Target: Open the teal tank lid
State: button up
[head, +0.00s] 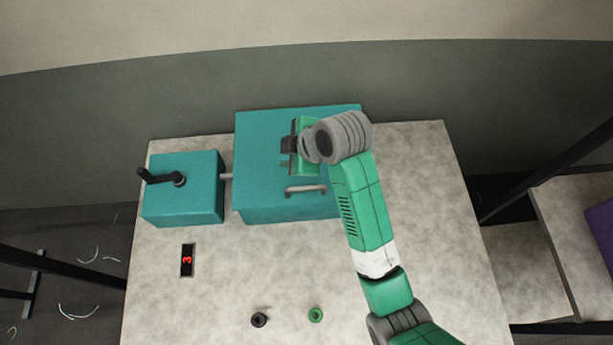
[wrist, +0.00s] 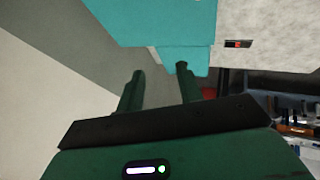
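The teal tank (head: 262,150) stands at the back middle of the table. Its lid looks flat and shut, with a light bar handle (head: 306,190) near the front edge. My gripper (head: 287,148) is above the tank top, behind and slightly left of the handle, and does not touch it. In the wrist view the two green fingers of my gripper (wrist: 160,72) stand apart with nothing between them. Teal surfaces show beyond them there, but the handle is not seen. My arm covers the right part of the tank in the head view.
A smaller teal box (head: 195,205) with a black crank (head: 160,178) stands left, joined to the tank by a short rod. A red display (head: 188,260) shows 3. A black ring (head: 259,320) and green ring (head: 316,315) lie at the front. The table's left front is mostly clear.

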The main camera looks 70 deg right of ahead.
jog(key=g+y, duration=0.2)
send_near(306, 188)
jog(key=shift+n, duration=0.4)
jog(key=x, duration=0.8)
jog(key=shift+c, duration=0.5)
grip_shut()
